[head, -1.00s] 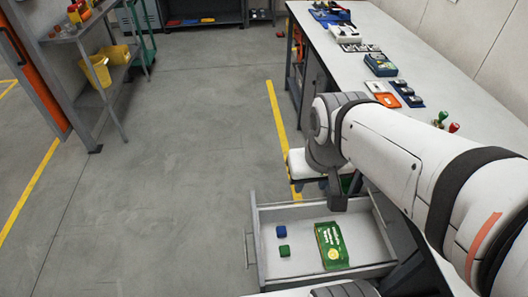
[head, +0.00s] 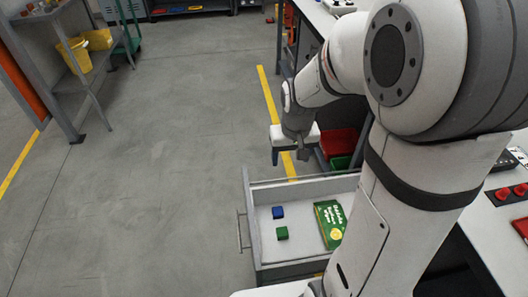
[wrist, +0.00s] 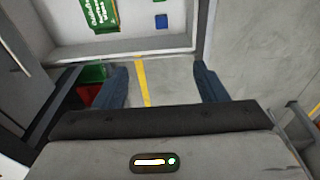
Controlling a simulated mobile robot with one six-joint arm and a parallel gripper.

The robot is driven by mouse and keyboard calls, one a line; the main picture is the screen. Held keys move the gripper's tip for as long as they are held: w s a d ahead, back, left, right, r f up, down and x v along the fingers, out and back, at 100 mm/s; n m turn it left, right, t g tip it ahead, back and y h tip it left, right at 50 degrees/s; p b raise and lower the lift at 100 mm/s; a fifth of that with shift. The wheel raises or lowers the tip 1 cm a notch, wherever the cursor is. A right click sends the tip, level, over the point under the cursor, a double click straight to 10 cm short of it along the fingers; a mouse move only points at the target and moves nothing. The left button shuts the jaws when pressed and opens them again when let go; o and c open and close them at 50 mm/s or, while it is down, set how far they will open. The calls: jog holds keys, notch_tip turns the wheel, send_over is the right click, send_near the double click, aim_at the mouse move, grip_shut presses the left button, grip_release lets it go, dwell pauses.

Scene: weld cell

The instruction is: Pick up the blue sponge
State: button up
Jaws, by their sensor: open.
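The blue sponge (head: 278,212) is a small blue block lying in the open drawer (head: 249,215), towards its left side. It also shows in the wrist view (wrist: 161,21) near the top edge. A green block (head: 282,233) lies just in front of it, and a green printed packet (head: 330,224) lies to its right. My gripper (head: 303,155) hangs above and beyond the drawer's far wall, apart from the sponge. In the wrist view its two fingers (wrist: 162,84) are spread with nothing between them.
The bench (head: 500,215) with red buttons is at right. Shelving with yellow bins (head: 72,55) is at far left; the floor between is clear.

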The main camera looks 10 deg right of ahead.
jog(key=w+f+g+b, duration=0.1)
jog(key=w+f+b, duration=0.25)
jog(key=f, duration=0.65)
jog(key=w+f+b, duration=0.2)
jog(key=f+b, duration=0.2)
jog(key=f, duration=0.6)
jog(key=b, duration=0.4)
send_over(278, 211)
notch_tip(278, 211, down, 14)
jog(key=shift+w+d+f, duration=0.1)
jog(key=shift+d+f, duration=0.05)
notch_tip(278, 211, down, 5)
jog(key=b, duration=0.2)
jog(key=shift+f+b, duration=0.2)
jog(key=shift+b, duration=0.1)
jog(key=shift+r, duration=0.1)
jog(key=c, duration=1)
